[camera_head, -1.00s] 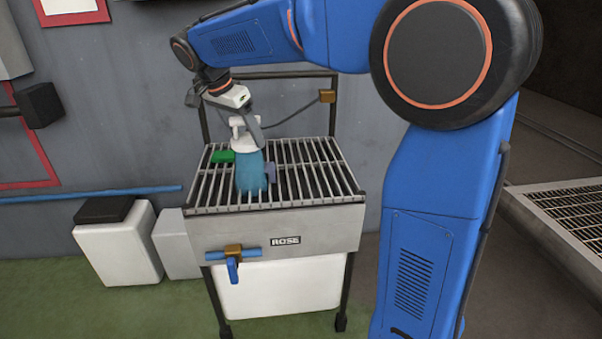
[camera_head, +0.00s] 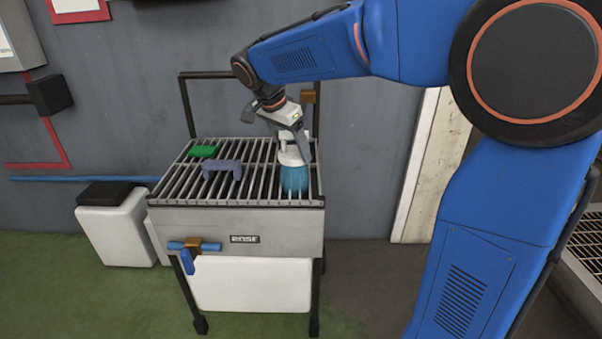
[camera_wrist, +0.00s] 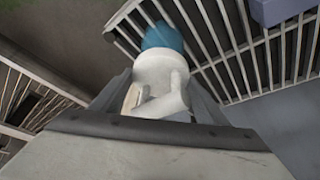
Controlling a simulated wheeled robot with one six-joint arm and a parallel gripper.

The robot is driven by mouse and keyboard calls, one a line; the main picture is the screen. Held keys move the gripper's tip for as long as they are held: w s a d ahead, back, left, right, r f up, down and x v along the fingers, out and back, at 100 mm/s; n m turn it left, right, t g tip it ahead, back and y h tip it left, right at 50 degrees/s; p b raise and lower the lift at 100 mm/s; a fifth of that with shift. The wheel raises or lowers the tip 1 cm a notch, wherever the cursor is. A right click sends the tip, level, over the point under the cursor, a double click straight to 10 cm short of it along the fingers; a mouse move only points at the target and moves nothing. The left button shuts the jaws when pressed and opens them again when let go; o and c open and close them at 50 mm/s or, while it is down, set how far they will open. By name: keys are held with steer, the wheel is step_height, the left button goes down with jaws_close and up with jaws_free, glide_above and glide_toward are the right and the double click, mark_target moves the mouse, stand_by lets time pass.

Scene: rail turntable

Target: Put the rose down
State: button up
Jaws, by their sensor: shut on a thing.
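The rose (camera_head: 294,178) is a piece with a white upper part and a blue, wider lower part. It is roughly upright over the right end of a slatted rack on a stand (camera_head: 265,219) labelled "ROSE". My gripper (camera_head: 290,143) is shut on its white part from above. In the wrist view, the white body (camera_wrist: 158,72) lies between my fingers and its blue end (camera_wrist: 162,37) is over the slats near the rack's edge. I cannot tell whether the blue end touches the slats.
On the rack lie a green block (camera_head: 204,151) and a purple-grey handle-shaped block (camera_head: 222,168), both left of the rose. Bare slats lie between. A frame post rises behind the rack. A blue-handled valve (camera_head: 189,262) sticks out in front. White bins (camera_head: 117,236) stand left.

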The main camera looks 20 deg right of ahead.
steer(key=shift+f, duration=3.65)
steer(key=o, duration=1.3)
steer(key=shift+f, duration=0.1)
steer(key=v, duration=1.2)
